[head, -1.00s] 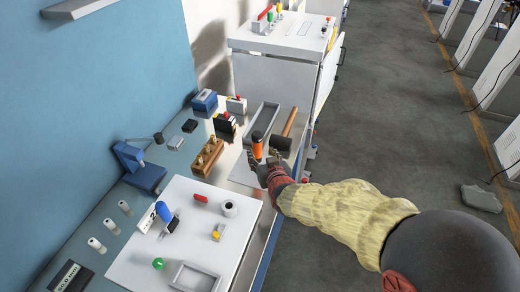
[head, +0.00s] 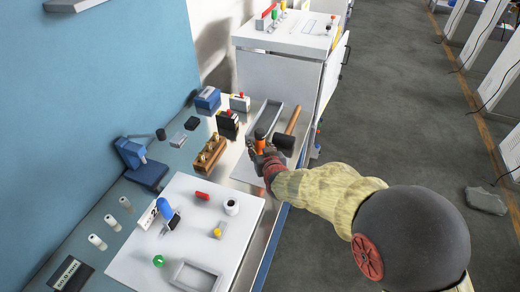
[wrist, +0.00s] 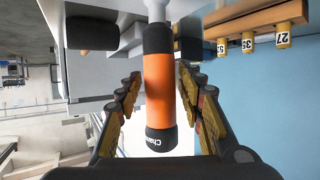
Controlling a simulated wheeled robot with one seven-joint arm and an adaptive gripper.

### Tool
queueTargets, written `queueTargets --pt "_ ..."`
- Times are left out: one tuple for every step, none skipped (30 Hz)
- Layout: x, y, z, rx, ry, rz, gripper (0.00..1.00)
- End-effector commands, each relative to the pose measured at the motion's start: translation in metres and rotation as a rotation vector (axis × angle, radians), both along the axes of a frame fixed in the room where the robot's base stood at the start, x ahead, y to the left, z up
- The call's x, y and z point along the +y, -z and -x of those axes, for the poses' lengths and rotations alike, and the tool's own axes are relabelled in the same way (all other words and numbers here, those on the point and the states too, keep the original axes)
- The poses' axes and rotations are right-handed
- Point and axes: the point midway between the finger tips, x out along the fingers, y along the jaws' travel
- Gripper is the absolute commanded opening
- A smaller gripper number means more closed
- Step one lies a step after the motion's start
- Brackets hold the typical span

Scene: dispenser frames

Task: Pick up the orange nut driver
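The orange nut driver (head: 260,147) has an orange handle with black ends. In the wrist view its handle (wrist: 158,88) runs lengthwise between the fingers, with the black butt towards the camera and a pale shaft at the far end. My gripper (wrist: 160,76) is open, with one finger on each side of the handle. A gap shows on the left of the handle, and the right finger is closer to it. In the head view my gripper (head: 263,158) is at the handle and hides its lower part.
A black-headed mallet (head: 284,144) with a wooden handle lies close to the right of my gripper. A grey tray (head: 276,107) is behind. A wooden block (head: 207,158) with numbered brass pieces stands to the left. A white board (head: 180,245) with small items is in front.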

Motion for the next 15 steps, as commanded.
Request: queueTargets --pt "0.0000 0.0000 0.0001 0.000 0.000 0.000 0.33" --pt "0.0000 0.0000 0.0001 0.000 0.000 0.000 0.32" --pt "0.0000 0.0000 0.0001 0.000 0.000 0.000 0.29" --pt "0.0000 0.0000 0.0001 0.000 0.000 0.000 0.28" --pt "0.0000 0.0000 0.0001 0.000 0.000 0.000 0.26" --pt "0.0000 0.0000 0.0001 0.000 0.000 0.000 0.24" --pt "0.0000 0.0000 0.0001 0.000 0.000 0.000 0.22" --pt "0.0000 0.0000 0.0001 0.000 0.000 0.000 0.20" --pt "0.0000 0.0001 0.0001 0.000 0.000 0.000 0.18" --pt "0.0000 0.0001 0.0001 0.000 0.000 0.000 0.16" --pt "0.0000 0.0000 0.0001 0.000 0.000 0.000 0.15" --pt "0.0000 0.0000 0.0001 0.000 0.000 0.000 0.12" --pt "0.0000 0.0001 0.0001 0.000 0.000 0.000 0.11" --pt "0.0000 0.0001 0.0001 0.000 0.000 0.000 0.09" --pt "0.0000 0.0001 0.0001 0.000 0.000 0.000 0.07"
